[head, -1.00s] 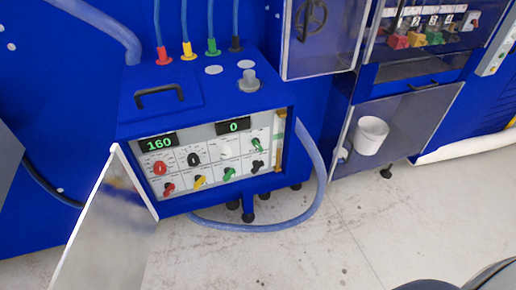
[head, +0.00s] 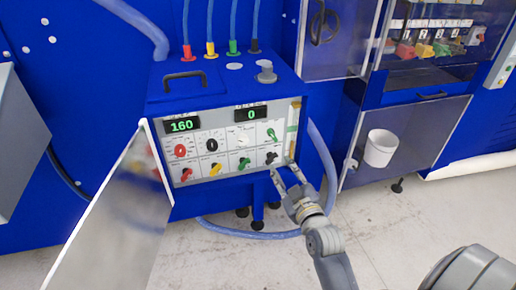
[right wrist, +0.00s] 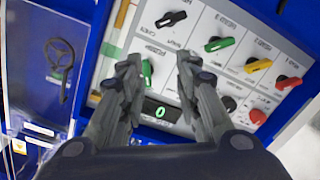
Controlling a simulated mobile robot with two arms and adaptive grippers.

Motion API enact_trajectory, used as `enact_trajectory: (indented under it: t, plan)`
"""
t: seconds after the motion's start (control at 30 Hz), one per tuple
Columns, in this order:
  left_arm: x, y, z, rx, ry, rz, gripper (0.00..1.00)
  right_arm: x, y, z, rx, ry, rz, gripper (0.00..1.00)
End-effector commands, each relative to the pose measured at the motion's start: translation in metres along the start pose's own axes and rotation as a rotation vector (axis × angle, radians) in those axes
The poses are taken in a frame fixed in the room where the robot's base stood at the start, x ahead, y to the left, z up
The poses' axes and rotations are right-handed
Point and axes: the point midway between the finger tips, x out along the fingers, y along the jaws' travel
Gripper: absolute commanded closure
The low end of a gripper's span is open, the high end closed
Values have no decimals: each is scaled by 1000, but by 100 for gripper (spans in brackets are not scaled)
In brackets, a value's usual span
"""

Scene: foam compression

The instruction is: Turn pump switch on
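The control panel (head: 225,150) on the blue box carries two rows of coloured knobs and two green displays reading 160 and 0. I cannot read which knob is the pump switch. A black knob (head: 270,157) sits at its lower right, below a green knob (head: 272,135). My right gripper (head: 287,171) is open and empty, just in front of the panel's lower right corner. In the right wrist view the panel appears upside down; the upper green knob (right wrist: 147,71) shows between the fingers, and the black knob (right wrist: 171,19) lies beyond the fingertips. My left gripper is not in view.
The box's open metal door (head: 118,215) hangs at the left. A blue hose (head: 325,165) curves around the box's right side. The floor in front is clear.

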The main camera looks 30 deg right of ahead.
Motion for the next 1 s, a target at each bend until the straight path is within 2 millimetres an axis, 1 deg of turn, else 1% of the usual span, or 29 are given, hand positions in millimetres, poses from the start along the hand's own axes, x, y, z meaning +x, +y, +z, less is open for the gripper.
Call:
enact_trajectory:
  t: [0.03, 0.1, 0.17, 0.27, 0.37, 0.47, 0.7, 0.83, 1.0]
  plan:
    - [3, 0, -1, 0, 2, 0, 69, -3, 11, -11, -12, 24, 24, 69]
    - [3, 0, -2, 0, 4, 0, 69, -7, 22, -23, -25, 46, 46, 69]
    - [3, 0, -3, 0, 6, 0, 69, -7, 28, -28, -31, 55, 56, 69]
    - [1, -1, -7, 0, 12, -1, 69, -2, 30, -32, -33, 59, 60, 69]
    - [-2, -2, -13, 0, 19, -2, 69, 11, 31, -34, -33, 60, 60, 69]
    - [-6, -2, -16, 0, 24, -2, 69, 29, 32, -35, -32, 60, 59, 69]
    - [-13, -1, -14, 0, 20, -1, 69, 73, 34, -37, -32, 58, 58, 69]
    - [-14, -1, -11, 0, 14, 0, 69, 89, 35, -37, -31, 59, 58, 69]
    - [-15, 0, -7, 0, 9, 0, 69, 98, 35, -37, -32, 58, 58, 69]
